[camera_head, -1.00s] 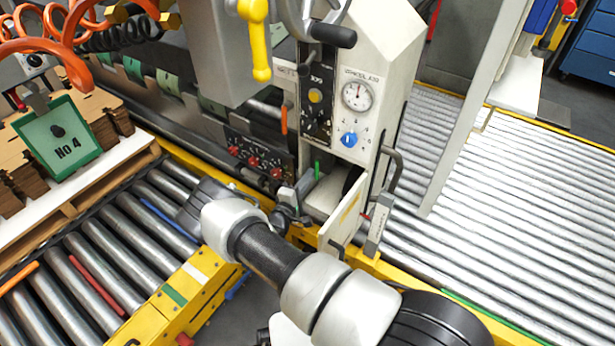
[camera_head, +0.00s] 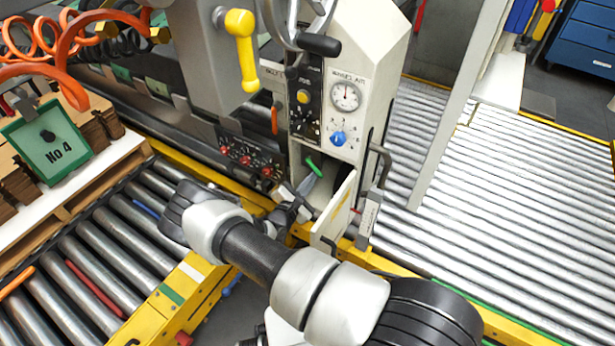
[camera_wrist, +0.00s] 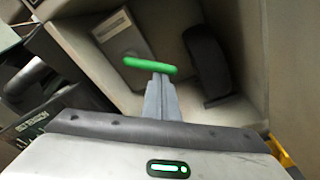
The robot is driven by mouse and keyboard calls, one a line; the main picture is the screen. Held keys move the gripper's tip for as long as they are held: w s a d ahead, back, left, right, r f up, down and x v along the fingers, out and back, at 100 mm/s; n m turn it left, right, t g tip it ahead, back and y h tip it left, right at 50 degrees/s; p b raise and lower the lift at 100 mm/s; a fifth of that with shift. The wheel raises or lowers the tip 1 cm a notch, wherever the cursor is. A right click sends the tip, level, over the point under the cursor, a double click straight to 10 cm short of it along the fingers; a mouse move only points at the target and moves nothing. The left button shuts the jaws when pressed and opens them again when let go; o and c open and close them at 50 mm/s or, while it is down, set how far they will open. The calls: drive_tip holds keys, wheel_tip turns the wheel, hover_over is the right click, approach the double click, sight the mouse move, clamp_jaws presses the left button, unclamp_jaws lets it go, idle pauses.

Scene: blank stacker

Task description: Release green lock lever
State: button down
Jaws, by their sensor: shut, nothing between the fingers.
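The green lock lever (camera_head: 314,166) is in the open lower compartment of the white control cabinet (camera_head: 377,80). It slants in the head view, its upper end to the left. My gripper (camera_head: 312,184) reaches into the compartment with its fingertips at the lever. In the wrist view the green lever (camera_wrist: 150,66) lies nearly crosswise just ahead of the fingertips (camera_wrist: 160,78). The fingers are shut together with nothing between them. They look close to or touching the lever; I cannot tell which. The lever's mount is partly hidden.
The cabinet's open door (camera_head: 334,214) stands right of my gripper. A black curved part (camera_wrist: 207,62) and a grey plate (camera_wrist: 122,40) sit inside the compartment. A blue knob (camera_head: 338,138) and a gauge (camera_head: 345,96) are above. Roller conveyors lie on both sides.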

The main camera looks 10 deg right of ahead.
drive_tip(key=shift+s+d+r+n+h+p, duration=0.15)
drive_tip(key=shift+s+d+r+n+p, duration=0.15)
drive_tip(key=shift+n, duration=0.2)
drive_tip(key=shift+s+d+r+n+h+p, duration=0.1)
drive_tip(key=shift+d+r+n+h+p, duration=0.1)
drive_tip(key=shift+r+n, duration=0.25)
drive_tip(key=shift+s+a, duration=0.1)
